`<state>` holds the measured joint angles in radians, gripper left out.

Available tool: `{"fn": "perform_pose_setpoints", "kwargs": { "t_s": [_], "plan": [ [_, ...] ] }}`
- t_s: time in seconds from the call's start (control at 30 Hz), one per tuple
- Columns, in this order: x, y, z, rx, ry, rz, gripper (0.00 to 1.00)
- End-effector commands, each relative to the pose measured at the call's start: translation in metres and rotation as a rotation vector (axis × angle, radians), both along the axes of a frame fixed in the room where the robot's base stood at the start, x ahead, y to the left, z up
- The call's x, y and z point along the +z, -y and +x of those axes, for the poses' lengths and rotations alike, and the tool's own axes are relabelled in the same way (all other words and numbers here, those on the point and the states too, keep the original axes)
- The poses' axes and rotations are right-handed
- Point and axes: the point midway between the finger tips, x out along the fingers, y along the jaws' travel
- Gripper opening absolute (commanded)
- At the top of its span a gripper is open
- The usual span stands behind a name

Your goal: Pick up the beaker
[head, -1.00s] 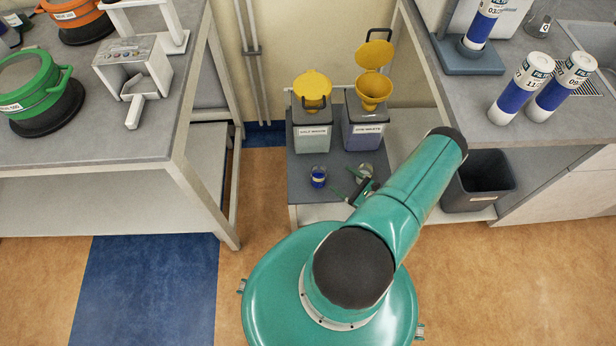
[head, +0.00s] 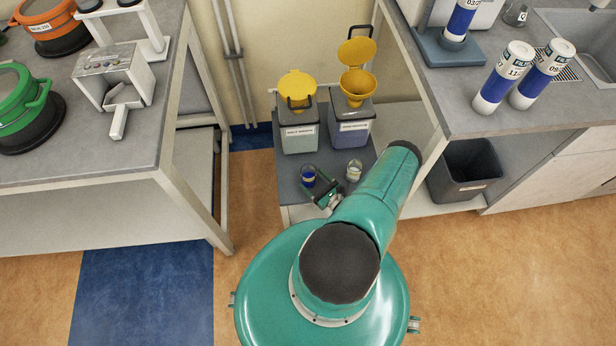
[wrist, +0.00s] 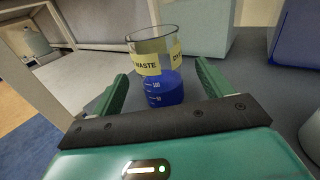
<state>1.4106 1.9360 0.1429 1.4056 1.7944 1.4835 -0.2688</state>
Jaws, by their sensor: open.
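A glass beaker with blue liquid (head: 308,178) stands upright on the low grey cart shelf in the head view. In the wrist view the same beaker (wrist: 160,88) shows a clear upper half, yellow labels reading "WASTE" and white volume marks. My gripper (head: 324,196) is at the near side of this beaker. In the wrist view my gripper (wrist: 160,78) is open, with one green finger on each side of the beaker's lower part. Gaps show between the fingers and the glass; how deep the beaker sits between them is hard to tell. My gripper holds nothing.
A second glass vessel with pale contents (head: 354,171) stands close on the right. Two waste containers with yellow funnels, one grey (head: 299,136) and one bluish (head: 350,132), stand behind on the cart (head: 288,197). A dark bin (head: 465,172) is at right. Benches flank both sides.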

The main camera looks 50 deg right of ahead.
Motion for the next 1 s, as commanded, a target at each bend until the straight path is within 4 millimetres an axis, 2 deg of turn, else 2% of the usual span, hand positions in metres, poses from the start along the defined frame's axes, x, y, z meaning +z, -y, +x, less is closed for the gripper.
{"fn": "perform_pose_setpoints", "kwargs": {
  "t_s": [0.3,0.4,0.6,0.87,1.0],
  "plan": [
    [0.0,0.002,0.046,0.005,0.001,-0.001,0.79],
    [0.0,0.003,0.053,0.002,0.0,0.0,0.79],
    [0.0,0.004,0.054,0.001,0.0,0.0,0.79],
    [0.0,0.004,0.053,0.002,0.0,0.0,0.28],
    [0.0,0.004,0.054,0.002,0.001,-0.001,0.27]
  ]
}}
